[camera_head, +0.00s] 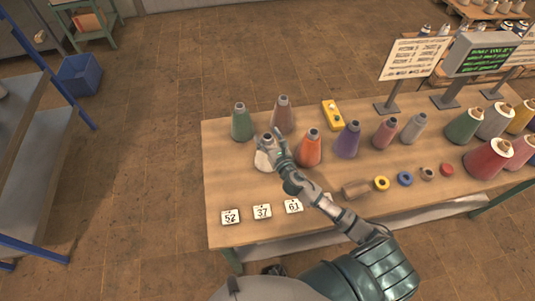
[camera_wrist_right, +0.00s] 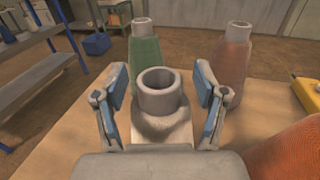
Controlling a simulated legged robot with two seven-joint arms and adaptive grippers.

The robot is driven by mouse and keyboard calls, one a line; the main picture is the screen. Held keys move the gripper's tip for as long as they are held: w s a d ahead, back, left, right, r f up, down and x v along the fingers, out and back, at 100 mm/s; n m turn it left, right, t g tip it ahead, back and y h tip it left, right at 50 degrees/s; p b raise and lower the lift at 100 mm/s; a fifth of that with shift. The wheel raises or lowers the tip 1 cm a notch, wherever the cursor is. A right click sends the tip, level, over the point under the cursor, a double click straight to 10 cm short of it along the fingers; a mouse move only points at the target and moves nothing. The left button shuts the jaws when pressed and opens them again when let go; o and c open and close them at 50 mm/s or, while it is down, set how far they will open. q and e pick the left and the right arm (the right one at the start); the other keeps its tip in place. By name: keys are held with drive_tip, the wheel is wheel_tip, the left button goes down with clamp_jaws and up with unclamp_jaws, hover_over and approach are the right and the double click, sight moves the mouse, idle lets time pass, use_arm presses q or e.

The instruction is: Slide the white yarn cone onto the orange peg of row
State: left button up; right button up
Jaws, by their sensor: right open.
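The white yarn cone (camera_head: 266,158) stands upright near the left part of the table, partly covered by my right gripper (camera_head: 273,142). In the right wrist view, the cone's grey hollow top (camera_wrist_right: 159,93) sits between the two blue-padded fingers of my right gripper (camera_wrist_right: 161,88). The fingers are spread, with gaps visible on both sides of the top. Most of the cone's lower body is hidden by the gripper. I cannot make out an orange peg; an orange cone (camera_head: 308,151) stands just right of the white one. My left gripper is not in view.
A green cone (camera_head: 241,124) and brown cone (camera_head: 282,115) stand behind. Purple (camera_head: 348,141) and other cones stand right. A yellow box (camera_head: 332,115), number cards (camera_head: 262,212) and small rings (camera_head: 382,184) lie on the table (camera_head: 232,183).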

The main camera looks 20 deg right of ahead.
drive_tip(key=shift+s+r, duration=0.1)
drive_tip(key=shift+c, duration=0.3)
clamp_jaws()
